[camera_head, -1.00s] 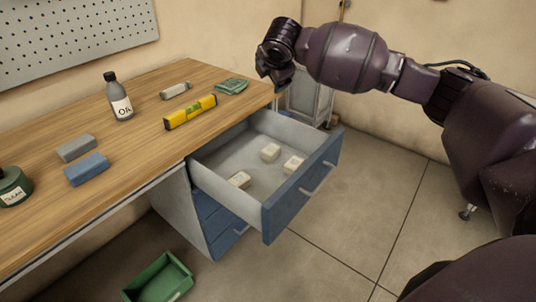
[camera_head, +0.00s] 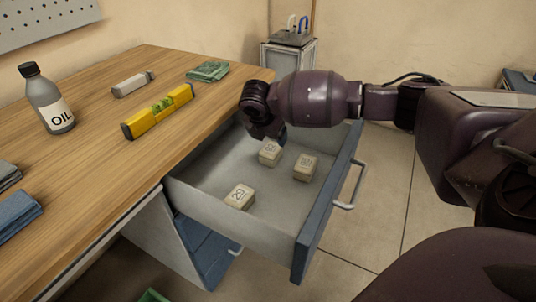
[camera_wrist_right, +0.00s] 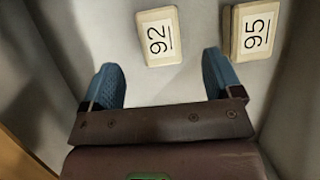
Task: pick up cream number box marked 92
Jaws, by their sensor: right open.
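In the right wrist view, the cream number box marked 92 (camera_wrist_right: 158,37) lies on the drawer floor, a little ahead of the gap between my fingers. A cream box marked 95 (camera_wrist_right: 252,30) lies to its right by the drawer wall. My right gripper (camera_wrist_right: 165,82) is open and empty. In the head view the right gripper (camera_head: 273,134) hangs over the open drawer, above the rear cream box (camera_head: 270,153), which appears to be 92; its label is hard to read. Two more cream boxes lie at the right (camera_head: 306,167) and front (camera_head: 240,196). My left gripper is out of view.
The grey drawer with its blue front (camera_head: 318,228) stands open under the wooden desk (camera_head: 110,146). On the desk are an oil bottle (camera_head: 49,99), a yellow level (camera_head: 158,111), a grey cylinder (camera_head: 133,84) and a green cloth (camera_head: 207,71). Drawer walls surround the boxes.

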